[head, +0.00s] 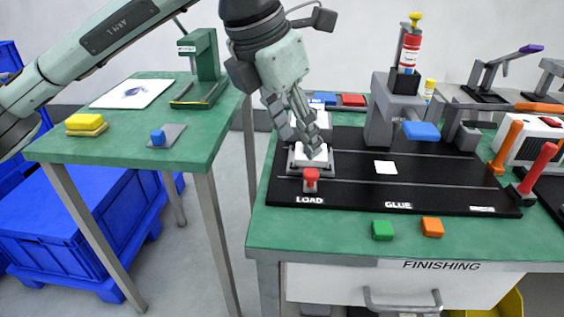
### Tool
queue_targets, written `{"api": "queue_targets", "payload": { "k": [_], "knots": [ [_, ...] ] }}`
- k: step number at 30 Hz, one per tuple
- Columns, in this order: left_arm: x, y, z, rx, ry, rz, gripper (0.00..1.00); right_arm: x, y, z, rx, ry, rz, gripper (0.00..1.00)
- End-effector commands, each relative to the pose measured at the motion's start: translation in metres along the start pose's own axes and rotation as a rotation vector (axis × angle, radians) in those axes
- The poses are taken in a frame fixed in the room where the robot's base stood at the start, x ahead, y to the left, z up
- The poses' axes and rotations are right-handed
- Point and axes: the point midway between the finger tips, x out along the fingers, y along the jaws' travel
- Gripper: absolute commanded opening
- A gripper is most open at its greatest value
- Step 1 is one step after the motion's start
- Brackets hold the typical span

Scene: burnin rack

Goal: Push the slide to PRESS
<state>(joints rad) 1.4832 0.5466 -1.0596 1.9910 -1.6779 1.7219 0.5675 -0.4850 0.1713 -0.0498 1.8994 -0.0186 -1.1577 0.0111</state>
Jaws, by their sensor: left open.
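The slide (312,163) is a low grey carriage with a white top, at the LOAD end of the black track board (440,172). A red knob (311,177) stands at its front, just above the LOAD label (309,200). My left gripper (303,138) is open, fingers pointing down, over the back of the slide and hiding part of it. I cannot tell whether it touches the slide. The GLUE label (398,205) is further right; a white label (482,209) at the right end is too small to read. My right gripper is not in view.
A grey station with a blue pad (421,131) and a red bottle (409,50) stands behind the track. A white square (385,167) lies on the board near GLUE. Green (382,230) and orange (432,227) blocks sit at the front edge.

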Motion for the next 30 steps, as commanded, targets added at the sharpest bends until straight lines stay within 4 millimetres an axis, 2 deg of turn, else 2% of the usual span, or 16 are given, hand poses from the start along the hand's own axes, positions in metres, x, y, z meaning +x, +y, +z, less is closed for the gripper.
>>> {"api": "queue_targets", "payload": {
  "k": [5,18,22,29,30],
  "knots": [
    [0.008,-0.004,0.000,-0.035,-0.016,-0.004,0.44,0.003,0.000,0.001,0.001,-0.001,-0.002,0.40],
    [0.070,-0.003,0.001,-0.033,-0.015,-0.004,0.44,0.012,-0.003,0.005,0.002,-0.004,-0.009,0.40],
    [0.077,-0.003,0.001,-0.032,-0.016,-0.003,0.44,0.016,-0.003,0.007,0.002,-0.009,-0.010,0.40],
    [0.078,-0.003,0.001,-0.032,-0.016,-0.003,0.44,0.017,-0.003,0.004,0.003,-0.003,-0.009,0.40],
    [0.078,-0.003,0.001,-0.032,-0.016,-0.003,0.41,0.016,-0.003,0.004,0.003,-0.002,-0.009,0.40]
  ]
}}
